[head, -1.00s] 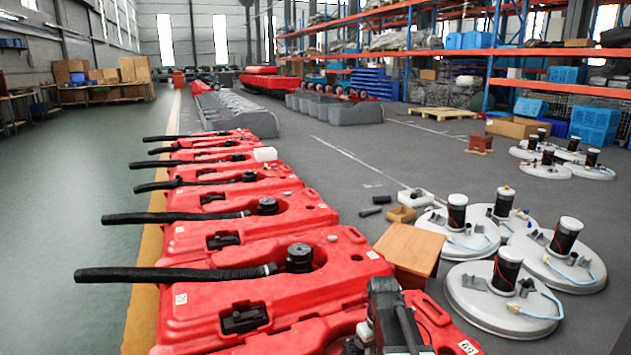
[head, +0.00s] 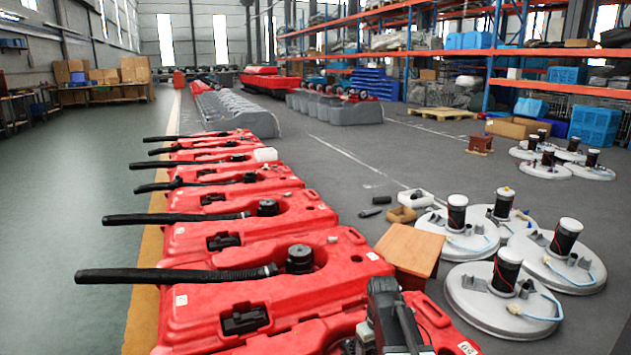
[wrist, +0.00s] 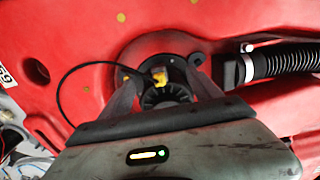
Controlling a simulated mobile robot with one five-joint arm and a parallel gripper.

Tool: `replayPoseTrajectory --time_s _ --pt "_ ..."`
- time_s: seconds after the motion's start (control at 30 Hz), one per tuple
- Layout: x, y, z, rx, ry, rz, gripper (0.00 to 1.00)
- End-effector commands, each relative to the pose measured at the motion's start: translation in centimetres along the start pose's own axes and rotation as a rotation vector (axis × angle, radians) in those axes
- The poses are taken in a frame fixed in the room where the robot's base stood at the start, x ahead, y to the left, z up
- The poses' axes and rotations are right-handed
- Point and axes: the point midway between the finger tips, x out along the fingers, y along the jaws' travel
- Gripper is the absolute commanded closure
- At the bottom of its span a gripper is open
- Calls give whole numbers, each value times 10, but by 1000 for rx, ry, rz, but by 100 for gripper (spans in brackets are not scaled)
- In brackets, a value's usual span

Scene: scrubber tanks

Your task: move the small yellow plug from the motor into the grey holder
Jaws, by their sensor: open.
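In the wrist view, a small yellow piece (wrist: 159,76), which may be the plug, sits on a dark round part in a recess of the red tank. A thin black cable curves left nearby. My gripper (wrist: 160,80) is open, with one finger on each side of the yellow piece; contact cannot be told. In the head view, my arm's end covers the tank at the bottom, and its fingertips are hidden. A motor (head: 502,204) on a white disc at the right has a yellow spot on top. Small grey brackets (head: 475,283) stand on the discs; which is the holder is unclear.
Red tanks (head: 285,272) with black hoses (head: 175,274) run in a row at the left. A wooden box (head: 412,247) stands right of them. White discs (head: 470,300) with upright black motors lie on the floor at the right. The green floor at the left is clear.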

Motion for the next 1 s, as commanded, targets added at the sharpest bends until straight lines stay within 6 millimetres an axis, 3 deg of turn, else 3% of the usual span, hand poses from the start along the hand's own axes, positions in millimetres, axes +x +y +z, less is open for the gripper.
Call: replayPoseTrajectory --time_s 0.2,0.37,0.77,0.87,1.0 --pt "-44 0 0 0 0 0 27" --pt "-70 0 -1 0 0 0 27" --pt "-70 0 -1 0 0 0 27" --pt "-83 1 1 1 0 0 27" --pt "-105 -13 40 56 0 0 27"
